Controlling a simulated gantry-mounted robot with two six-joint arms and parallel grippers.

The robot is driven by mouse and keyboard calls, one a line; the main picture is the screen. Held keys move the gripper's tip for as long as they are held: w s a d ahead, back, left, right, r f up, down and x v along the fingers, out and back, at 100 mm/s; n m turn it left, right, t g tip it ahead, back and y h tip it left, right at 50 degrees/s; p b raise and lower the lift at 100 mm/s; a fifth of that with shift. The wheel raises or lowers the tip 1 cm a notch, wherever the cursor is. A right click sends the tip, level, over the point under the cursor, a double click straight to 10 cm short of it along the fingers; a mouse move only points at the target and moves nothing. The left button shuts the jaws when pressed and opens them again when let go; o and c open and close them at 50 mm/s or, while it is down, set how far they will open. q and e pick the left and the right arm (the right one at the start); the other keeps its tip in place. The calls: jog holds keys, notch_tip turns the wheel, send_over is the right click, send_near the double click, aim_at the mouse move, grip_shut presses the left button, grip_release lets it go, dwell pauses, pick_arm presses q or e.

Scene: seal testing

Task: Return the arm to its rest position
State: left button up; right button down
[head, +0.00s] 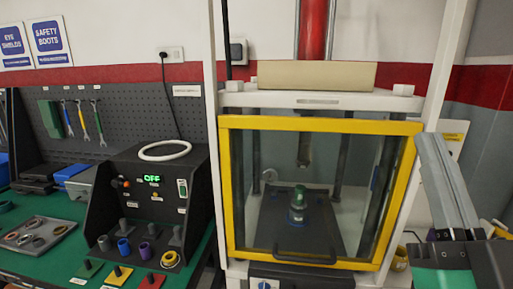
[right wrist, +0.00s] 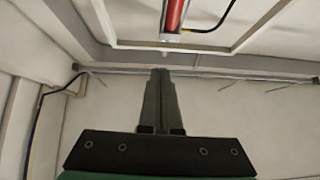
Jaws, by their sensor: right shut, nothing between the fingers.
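My right gripper (head: 434,142) is at the right of the head view, in front of the test machine's right side, with its fingers pointing up. Its two fingers are closed together with nothing between them. The right wrist view also shows the closed fingers (right wrist: 160,82), with the wall and the machine's upper frame beyond them. My left arm and left gripper do not show in either view.
The test machine's yellow-framed guard (head: 229,190) is closed over a small blue and green part (head: 298,200). Left of it, a control box (head: 150,185) reading OFF stands on the green bench (head: 28,262). A red cylinder (head: 313,30) rises above the machine.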

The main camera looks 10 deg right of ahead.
jog(key=s+a+r+n+t+y+p, duration=0.2)
jog(key=s+a+r+n+y, duration=0.25)
jog(key=y, duration=0.55)
notch_tip(320, 180, up, 36)
jog(key=w+a+p, duration=0.1)
jog(key=p, duration=3.4)
jog(key=shift+w+m+h+p, duration=0.25)
jog(key=shift+m+h+p, duration=0.05)
jog(key=shift+m+p, duration=0.05)
